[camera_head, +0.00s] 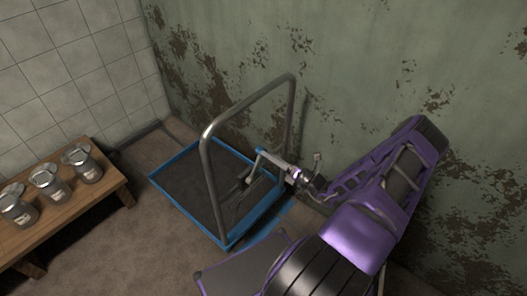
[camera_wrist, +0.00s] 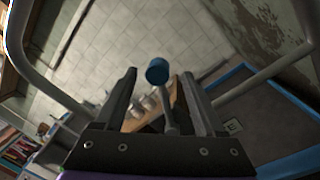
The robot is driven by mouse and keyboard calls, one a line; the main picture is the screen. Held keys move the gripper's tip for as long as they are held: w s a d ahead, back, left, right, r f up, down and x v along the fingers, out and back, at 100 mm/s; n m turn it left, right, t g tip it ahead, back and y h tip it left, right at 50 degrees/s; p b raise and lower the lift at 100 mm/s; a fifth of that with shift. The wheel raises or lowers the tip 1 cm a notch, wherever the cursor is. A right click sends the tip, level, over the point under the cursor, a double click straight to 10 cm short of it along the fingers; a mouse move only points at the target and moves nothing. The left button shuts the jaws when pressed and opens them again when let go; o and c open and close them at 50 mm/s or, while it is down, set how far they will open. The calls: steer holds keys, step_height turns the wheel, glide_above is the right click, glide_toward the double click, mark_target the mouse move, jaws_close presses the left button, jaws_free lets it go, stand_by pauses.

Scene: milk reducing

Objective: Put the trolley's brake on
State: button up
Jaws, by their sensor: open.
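The trolley (camera_head: 226,243) has a dark deck with a blue rim and a tall grey tube handle (camera_head: 207,165). It stands on the floor by the green wall. In the wrist view a lever with a round blue knob (camera_wrist: 157,71) and a grey rod shows between my gripper's fingers. My gripper (camera_wrist: 159,88) is open, with a finger on either side of the lever in the picture and visible gaps beside it. I cannot tell the lever's depth relative to the fingertips. In the head view my gripper is small and partly hidden at the trolley's right side.
A wooden bench (camera_head: 85,205) with several metal milk cans (camera_head: 82,163) stands at the left. The peeling green wall (camera_head: 370,60) is close behind the trolley and my arm. Bare floor (camera_head: 140,240) lies between bench and trolley. Shelves with coloured items (camera_wrist: 18,150) show in the wrist view.

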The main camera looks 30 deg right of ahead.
steer(key=v, duration=1.3)
steer(key=shift+s, duration=0.25)
